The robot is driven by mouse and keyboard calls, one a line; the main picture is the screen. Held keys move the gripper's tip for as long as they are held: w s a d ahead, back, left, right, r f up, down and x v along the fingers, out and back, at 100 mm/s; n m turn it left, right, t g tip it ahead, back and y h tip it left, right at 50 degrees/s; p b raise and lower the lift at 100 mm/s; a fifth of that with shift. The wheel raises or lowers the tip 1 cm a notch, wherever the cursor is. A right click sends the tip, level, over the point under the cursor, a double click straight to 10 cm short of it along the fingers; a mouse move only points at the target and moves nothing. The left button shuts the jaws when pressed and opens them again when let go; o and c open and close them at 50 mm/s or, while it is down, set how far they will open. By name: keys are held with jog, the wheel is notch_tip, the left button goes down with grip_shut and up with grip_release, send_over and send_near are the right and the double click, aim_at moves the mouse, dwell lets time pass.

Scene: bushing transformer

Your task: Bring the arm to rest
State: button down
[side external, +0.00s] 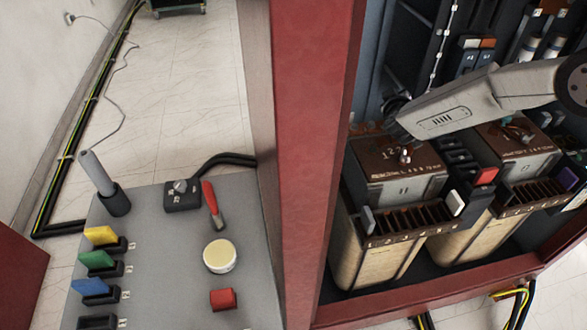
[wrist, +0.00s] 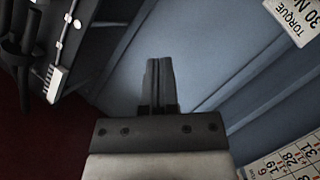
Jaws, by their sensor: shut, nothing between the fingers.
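My arm reaches in from the right in the side external view. My gripper (side external: 392,106) is at its left end, in front of the dark back of the red-framed cabinet and above the left transformer (side external: 385,185). In the wrist view my gripper (wrist: 160,65) has its two fingers together, with nothing held. They point toward a blue-grey panel (wrist: 200,45) and look apart from it. The fingertips are small and dark in the side external view.
A red cabinet post (side external: 318,150) stands left of the transformers. A grey table (side external: 160,265) holds coloured blocks, a red-handled tool (side external: 212,204), a round tin (side external: 220,256) and a grey cylinder in a black holder (side external: 115,202). A second transformer (side external: 505,160) stands at right.

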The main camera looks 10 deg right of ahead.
jog(key=s+d+m+g+y, duration=0.1)
jog(key=s+d+g+y, duration=0.1)
jog(key=s, duration=1)
jog(key=s+d+r+m+g+y, duration=0.1)
jog(key=s+d+g, duration=0.3)
jog(key=s, duration=0.9)
jog(key=s+d+r+m+g+y, duration=0.1)
jog(key=s+g, duration=0.4)
jog(key=s, duration=0.7)
jog(key=shift+s+d+m+y, duration=0.2)
jog(key=shift+d+m+y, duration=0.5)
jog(key=shift+d+y, duration=0.4)
